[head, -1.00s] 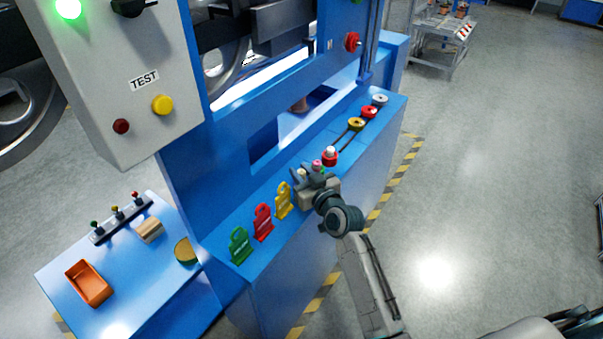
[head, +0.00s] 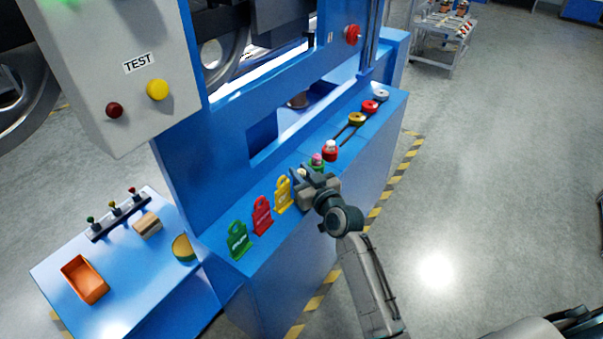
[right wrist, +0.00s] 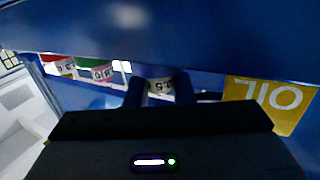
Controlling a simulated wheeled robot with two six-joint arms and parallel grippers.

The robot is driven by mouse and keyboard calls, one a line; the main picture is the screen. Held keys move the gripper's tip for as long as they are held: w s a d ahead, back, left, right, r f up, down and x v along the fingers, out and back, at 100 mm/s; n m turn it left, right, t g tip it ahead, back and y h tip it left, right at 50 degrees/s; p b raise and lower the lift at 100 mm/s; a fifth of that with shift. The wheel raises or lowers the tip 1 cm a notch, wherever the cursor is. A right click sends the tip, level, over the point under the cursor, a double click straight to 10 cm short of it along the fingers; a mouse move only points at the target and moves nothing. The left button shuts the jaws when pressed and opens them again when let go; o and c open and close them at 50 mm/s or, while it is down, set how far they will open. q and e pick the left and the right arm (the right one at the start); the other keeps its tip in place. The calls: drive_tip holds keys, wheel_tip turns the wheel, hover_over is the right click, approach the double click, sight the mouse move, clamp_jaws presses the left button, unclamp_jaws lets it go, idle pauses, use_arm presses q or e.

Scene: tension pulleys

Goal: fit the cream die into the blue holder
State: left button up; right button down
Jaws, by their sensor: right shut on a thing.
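My right gripper (head: 307,178) is shut on the cream die (right wrist: 160,86), a small ring-like piece with dark print held between the two dark fingertips in the right wrist view. In the head view only a small pale bit of the die (head: 302,172) shows past the gripper, close to the blue ledge. I cannot make out the blue holder clearly; the gripper and the blue surfaces around it hide or blend with it. I cannot tell whether the die touches it. My left gripper is not in view.
Beside the gripper stand a green holder with a pink piece (head: 317,159) and a red holder with a pale piece (head: 331,149). Yellow (head: 283,194), red (head: 262,216) and green (head: 238,240) tags stand along the ledge. An orange tray (head: 84,279) lies at lower left.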

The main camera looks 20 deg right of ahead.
drive_tip(key=shift+s+f, duration=0.15)
drive_tip(key=shift+f, duration=0.25)
idle(0.3)
drive_tip(key=c, duration=1.2)
unclamp_jaws()
drive_tip(key=shift+o, duration=0.2)
drive_tip(key=shift+r, duration=0.1)
drive_tip(key=v, duration=1)
drive_tip(key=shift+s, duration=0.3)
